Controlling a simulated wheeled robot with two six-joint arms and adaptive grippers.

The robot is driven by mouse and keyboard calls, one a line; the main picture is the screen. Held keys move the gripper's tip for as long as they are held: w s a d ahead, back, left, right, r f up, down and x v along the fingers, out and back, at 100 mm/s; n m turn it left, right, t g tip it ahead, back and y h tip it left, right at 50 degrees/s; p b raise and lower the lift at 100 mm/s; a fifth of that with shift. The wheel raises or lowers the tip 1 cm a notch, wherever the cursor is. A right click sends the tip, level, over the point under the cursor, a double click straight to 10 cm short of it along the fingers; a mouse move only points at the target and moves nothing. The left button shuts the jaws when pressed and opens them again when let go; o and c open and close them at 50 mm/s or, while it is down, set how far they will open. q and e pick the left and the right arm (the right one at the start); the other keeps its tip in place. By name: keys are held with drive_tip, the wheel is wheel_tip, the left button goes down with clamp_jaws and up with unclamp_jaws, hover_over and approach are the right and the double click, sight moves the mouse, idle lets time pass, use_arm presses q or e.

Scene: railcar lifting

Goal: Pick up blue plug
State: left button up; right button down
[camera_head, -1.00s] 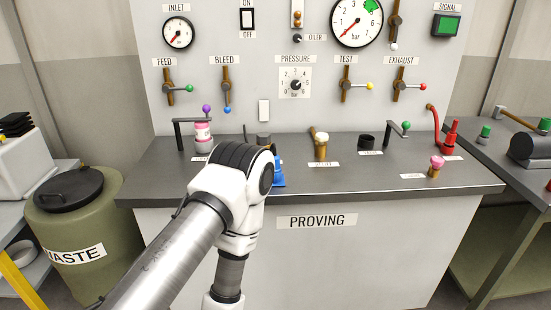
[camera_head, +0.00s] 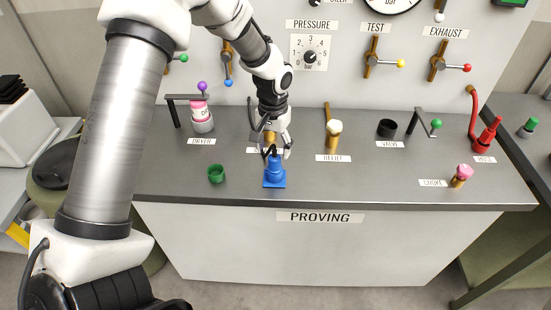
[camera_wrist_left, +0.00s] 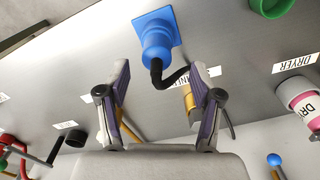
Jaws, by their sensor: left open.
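The blue plug (camera_head: 274,175) stands on the grey bench near its front edge, with a square blue base and a narrower round top. In the left wrist view the blue plug (camera_wrist_left: 157,38) has a curved black cable at its top. My left gripper (camera_head: 277,150) is above and just behind the plug in the head view. In the left wrist view its open fingers (camera_wrist_left: 158,82) sit on either side of the cable, with the blue body just beyond the tips. Nothing is held. My right gripper is not in view.
A green cap (camera_head: 216,173) stands left of the plug. A brass fitting (camera_wrist_left: 190,97) is close by one finger. The pink-and-white dryer (camera_head: 201,115), relief valve (camera_head: 333,135), black cup (camera_head: 387,128) and pink-topped fitting (camera_head: 462,175) stand around. Bench space (camera_head: 380,178) right of the plug is clear.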

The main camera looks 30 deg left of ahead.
sight(275, 156)
use_arm(q)
wheel_tip(275, 156, down, 4)
drive_tip(key=shift+w+d+p, duration=0.1)
drive_tip(key=shift+d+p, duration=0.05)
drive_tip(key=shift+p, duration=0.3)
drive_tip(key=shift+r, duration=0.1)
clamp_jaws()
